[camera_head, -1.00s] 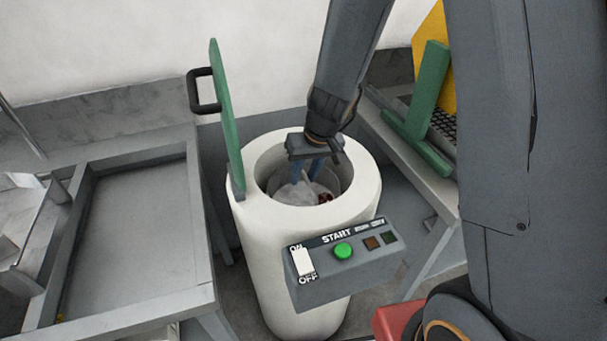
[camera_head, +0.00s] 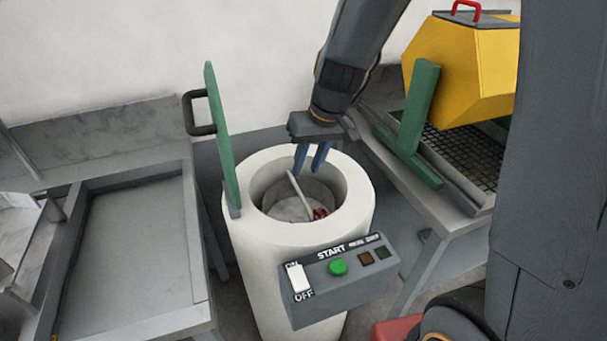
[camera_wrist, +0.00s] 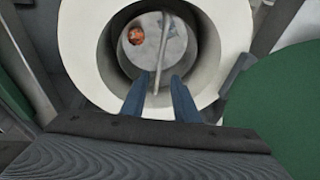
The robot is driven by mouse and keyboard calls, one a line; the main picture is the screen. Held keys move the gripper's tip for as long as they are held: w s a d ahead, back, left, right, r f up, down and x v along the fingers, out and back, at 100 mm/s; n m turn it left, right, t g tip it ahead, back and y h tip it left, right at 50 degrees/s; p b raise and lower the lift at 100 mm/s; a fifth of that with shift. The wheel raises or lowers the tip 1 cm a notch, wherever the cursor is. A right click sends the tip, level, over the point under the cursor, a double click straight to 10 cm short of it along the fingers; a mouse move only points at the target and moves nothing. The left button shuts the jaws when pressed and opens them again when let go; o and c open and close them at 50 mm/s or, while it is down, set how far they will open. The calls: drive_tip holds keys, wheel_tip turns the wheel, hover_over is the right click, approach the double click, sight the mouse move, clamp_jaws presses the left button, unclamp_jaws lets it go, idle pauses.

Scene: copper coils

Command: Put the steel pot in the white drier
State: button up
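The white drier (camera_head: 245,243) is a white cylinder with a round opening at its top. The steel pot (camera_head: 290,210) is down inside that opening, with its thin handle (camera_head: 301,194) slanting up across it. A reddish-brown piece (camera_head: 320,213) lies in the pot. In the wrist view the pot (camera_wrist: 173,48) sits inside the drier's ring (camera_wrist: 82,45), with the handle upright across it. My gripper (camera_head: 311,172) is above the opening, its blue fingers parted.
The drier's green lid (camera_head: 221,135) stands open at left. A control box (camera_head: 345,280) with a green button and ON/OFF switch is on its front. A grey tray table (camera_head: 130,240) stands left. A yellow machine (camera_head: 460,65) on a grated bench stands right.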

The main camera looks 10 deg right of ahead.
drive_tip(key=s+d+m+h, duration=0.1)
drive_tip(key=s+d, duration=0.3)
drive_tip(key=s, duration=0.3)
drive_tip(key=s+d+m+g+h, duration=0.1)
drive_tip(key=s+d, duration=0.4)
drive_tip(key=s, duration=0.2)
drive_tip(key=shift+s+f+g, duration=0.3)
drive_tip(key=shift+s+f, duration=0.05)
drive_tip(key=shift+f, duration=0.05)
drive_tip(key=shift+a, duration=0.1)
